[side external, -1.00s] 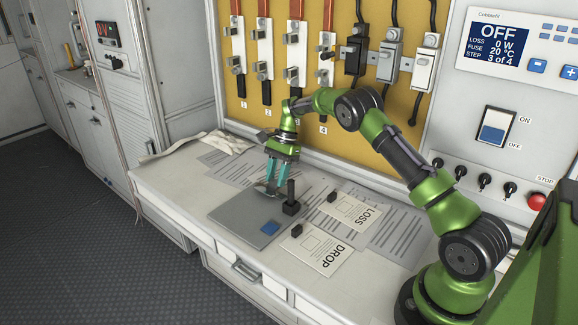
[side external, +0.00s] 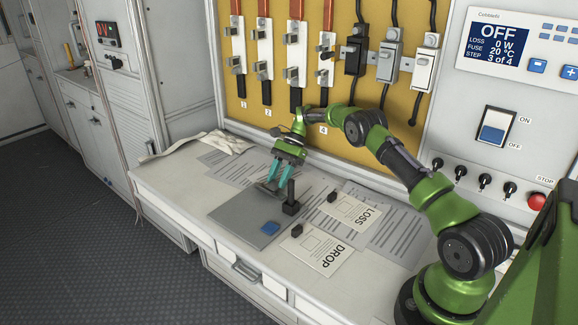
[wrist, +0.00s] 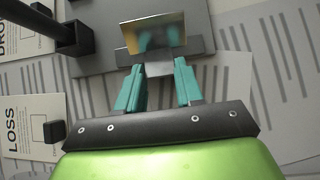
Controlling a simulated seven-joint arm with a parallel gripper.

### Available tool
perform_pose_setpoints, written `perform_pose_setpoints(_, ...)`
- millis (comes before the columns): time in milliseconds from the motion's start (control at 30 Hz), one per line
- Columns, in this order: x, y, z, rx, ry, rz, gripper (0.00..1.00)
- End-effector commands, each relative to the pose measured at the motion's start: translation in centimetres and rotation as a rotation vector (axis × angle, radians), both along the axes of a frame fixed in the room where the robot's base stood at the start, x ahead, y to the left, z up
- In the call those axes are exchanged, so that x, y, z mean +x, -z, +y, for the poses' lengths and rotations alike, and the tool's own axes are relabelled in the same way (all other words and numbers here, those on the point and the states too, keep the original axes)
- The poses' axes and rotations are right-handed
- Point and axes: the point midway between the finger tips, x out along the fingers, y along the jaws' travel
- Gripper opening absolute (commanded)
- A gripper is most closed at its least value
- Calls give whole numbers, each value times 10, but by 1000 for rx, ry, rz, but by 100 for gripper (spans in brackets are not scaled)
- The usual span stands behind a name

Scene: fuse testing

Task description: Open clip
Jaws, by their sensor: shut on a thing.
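My gripper (side external: 271,183) is low over the grey board (side external: 236,213) on the bench, its teal fingers slanting down to the left. In the wrist view my gripper (wrist: 159,67) is shut on the pale tab of the clip (wrist: 160,70). The clip has a dark crossbar and a shiny, reflective metal plate standing beyond the fingertips. In the side view the clip is small and partly hidden by the fingers. I cannot tell how far the clip is open.
A black post (side external: 290,197) stands close to the right of my fingers. A blue block (side external: 270,228) lies on the board's front part. The LOSS card (side external: 356,211) and DROP card (side external: 321,252) lie to the right, each with a black block. Papers lie behind.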

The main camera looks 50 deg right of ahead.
Motion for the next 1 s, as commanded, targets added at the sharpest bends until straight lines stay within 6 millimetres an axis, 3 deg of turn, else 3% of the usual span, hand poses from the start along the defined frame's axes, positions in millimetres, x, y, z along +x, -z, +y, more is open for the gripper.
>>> perform_pose_setpoints(67,1,-1,1,2,1,-2,6)
perform_pose_setpoints(100,1,-1,1,2,1,-2,39)
perform_pose_setpoints(267,0,-1,1,1,1,-1,62)
perform_pose_setpoints(667,0,-3,2,-27,-1,-1,62)
perform_pose_setpoints(1000,0,-16,15,-357,-8,-3,62)
